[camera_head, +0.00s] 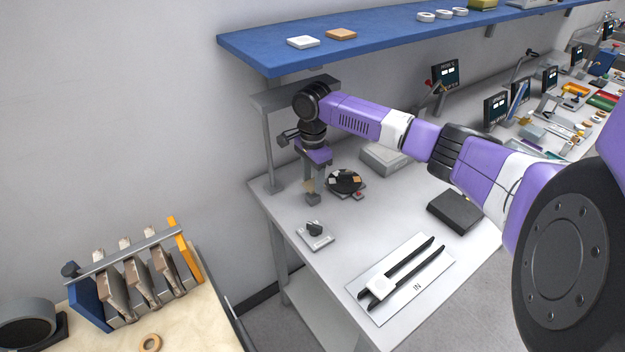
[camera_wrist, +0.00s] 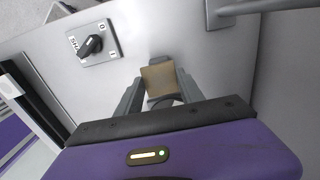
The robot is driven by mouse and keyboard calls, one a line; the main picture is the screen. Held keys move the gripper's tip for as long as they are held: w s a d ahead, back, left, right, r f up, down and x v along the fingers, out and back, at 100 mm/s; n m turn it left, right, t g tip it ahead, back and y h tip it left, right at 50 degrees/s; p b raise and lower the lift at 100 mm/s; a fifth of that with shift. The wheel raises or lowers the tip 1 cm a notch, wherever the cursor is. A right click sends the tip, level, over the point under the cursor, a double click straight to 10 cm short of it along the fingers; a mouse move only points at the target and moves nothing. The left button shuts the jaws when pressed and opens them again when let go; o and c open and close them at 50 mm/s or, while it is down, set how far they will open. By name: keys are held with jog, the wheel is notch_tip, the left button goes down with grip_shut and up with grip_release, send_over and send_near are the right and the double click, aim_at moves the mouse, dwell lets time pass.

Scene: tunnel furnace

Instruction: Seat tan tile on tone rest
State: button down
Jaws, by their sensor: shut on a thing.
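A tan square tile (camera_wrist: 158,80) is between the two fingers of my gripper (camera_wrist: 158,92) in the wrist view. My gripper is shut on it. In the head view the tile (camera_head: 308,186) shows as a small tan patch by my fingertips (camera_head: 315,188), low over the left end of the white table. A small grey block-like stand (camera_head: 313,199), which looks like the tone rest, is directly below the fingers; part of it shows behind the tile in the wrist view (camera_wrist: 160,60). I cannot tell whether the tile touches it.
A black round plate (camera_head: 345,181) with several coloured pieces is close right of my gripper. A knob switch plate (camera_head: 316,235) is in front. A grey post (camera_head: 269,150) stands left. A blue shelf (camera_head: 400,38) is above. A white IN plate (camera_head: 400,285) with black rails is at the front.

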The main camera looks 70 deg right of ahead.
aim_at(313, 184)
jog(key=shift+r+p, duration=0.15)
jog(key=shift+p, duration=0.45)
jog(key=shift+a+p, duration=0.15)
jog(key=shift+p, duration=0.5)
jog(key=shift+f, duration=0.35)
jog(key=shift+f+b, duration=0.4)
jog(key=shift+f, duration=0.65)
jog(key=shift+f, duration=0.35)
jog(key=c, duration=0.7)
grip_release()
jog(key=shift+o, duration=0.2)
